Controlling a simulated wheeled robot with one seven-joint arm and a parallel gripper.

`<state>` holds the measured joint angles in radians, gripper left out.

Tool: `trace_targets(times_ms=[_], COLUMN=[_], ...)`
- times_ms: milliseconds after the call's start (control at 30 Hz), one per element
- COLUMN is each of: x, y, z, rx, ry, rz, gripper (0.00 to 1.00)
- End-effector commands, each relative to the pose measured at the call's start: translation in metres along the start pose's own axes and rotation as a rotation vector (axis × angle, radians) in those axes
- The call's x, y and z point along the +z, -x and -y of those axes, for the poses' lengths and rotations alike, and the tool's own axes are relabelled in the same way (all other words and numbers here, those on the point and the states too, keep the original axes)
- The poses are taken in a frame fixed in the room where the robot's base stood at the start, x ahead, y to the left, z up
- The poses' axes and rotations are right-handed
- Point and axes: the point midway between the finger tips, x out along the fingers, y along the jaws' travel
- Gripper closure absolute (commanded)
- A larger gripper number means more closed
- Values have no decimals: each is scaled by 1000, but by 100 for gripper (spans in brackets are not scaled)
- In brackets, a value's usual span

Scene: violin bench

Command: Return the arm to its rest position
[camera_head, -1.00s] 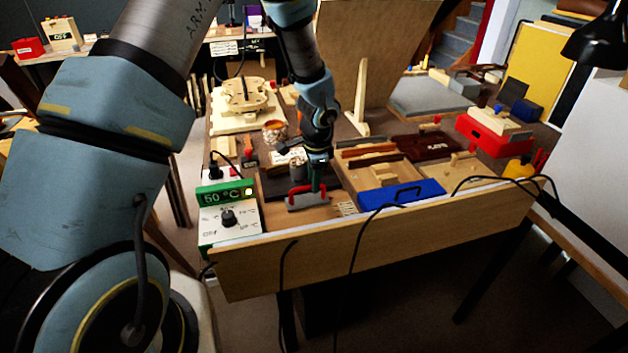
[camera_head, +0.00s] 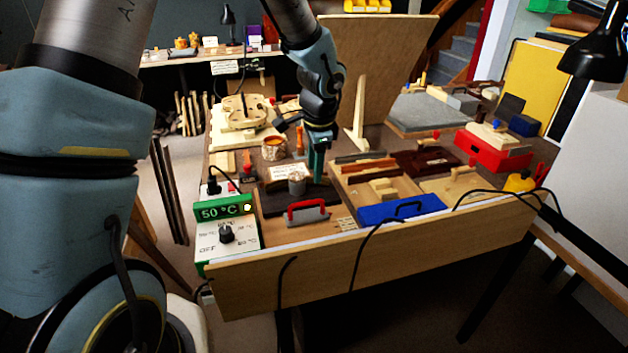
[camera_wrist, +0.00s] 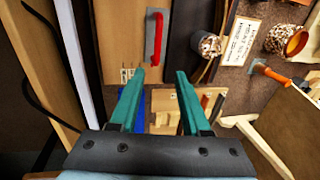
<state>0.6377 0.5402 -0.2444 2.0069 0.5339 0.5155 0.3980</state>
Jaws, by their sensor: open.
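My gripper (camera_head: 317,165) hangs above the workbench, to the right of the red-handled tool and behind the blue tool. In the wrist view its two green fingers (camera_wrist: 161,85) are spread apart with nothing between them. The red-handled metal tool (camera_head: 307,213) lies at the front of the bench, clear of the fingers; it also shows at the top of the wrist view (camera_wrist: 153,36).
A green-framed heater box (camera_head: 224,230) reading 50 °C stands at the front left. A blue tool (camera_head: 402,208), a wooden tray and a red box (camera_head: 490,150) lie to the right. A tall wooden panel (camera_head: 385,80) stands behind. Black cables cross the front board (camera_head: 330,268).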

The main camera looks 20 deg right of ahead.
Motion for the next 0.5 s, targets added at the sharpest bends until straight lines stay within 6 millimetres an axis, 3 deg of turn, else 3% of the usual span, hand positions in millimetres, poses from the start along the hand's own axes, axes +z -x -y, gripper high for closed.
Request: trace_targets(times_ms=[500], x=[0], y=[6], z=[0], rx=[0], ry=[-1], rz=[0], gripper=[53])
